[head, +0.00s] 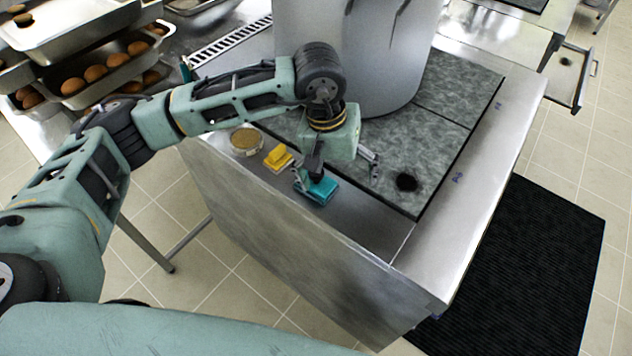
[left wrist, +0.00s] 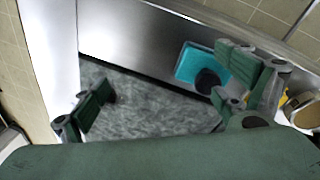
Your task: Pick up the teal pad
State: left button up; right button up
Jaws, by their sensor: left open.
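The teal pad (head: 323,191) lies on the steel strip at the front left of the cooktop, beside the dark grey plate. In the left wrist view the teal pad (left wrist: 190,63) has a round black knob (left wrist: 207,81) on it. My left gripper (head: 338,175) is open above the counter, with one finger over the pad and the other over the grey plate. In the left wrist view, the right finger covers part of the pad's edge, and the space between the fingers (left wrist: 163,90) holds nothing gripped. My right gripper is out of view.
A yellow pad (head: 279,156) and a round tin (head: 247,142) lie left of the teal pad. A large stockpot (head: 345,55) stands behind my left gripper. Trays of buns (head: 100,70) are at the upper left. The steel strip toward the front corner is clear.

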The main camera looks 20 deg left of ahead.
aim_at(318, 179)
pick_arm(q)
jog(key=a, duration=0.1)
jog(key=w+a+y, duration=0.1)
jog(key=a, duration=0.1)
jog(key=a+y, duration=0.1)
jog(key=shift+w+a+r+t, duration=0.25)
jog(key=shift+w+t, duration=0.05)
jog(key=f+p, duration=0.1)
jog(key=f, duration=0.1)
jog(key=f+p, duration=0.1)
jog(key=f, duration=0.1)
jog(key=w+f+p, duration=0.1)
jog(key=f, duration=0.2)
jog(key=shift+a, duration=0.4)
jog(key=shift+f+m, duration=0.2)
jog(key=shift+m, duration=0.1)
jog(key=shift+c, duration=0.7)
jog(key=c, duration=1.2)
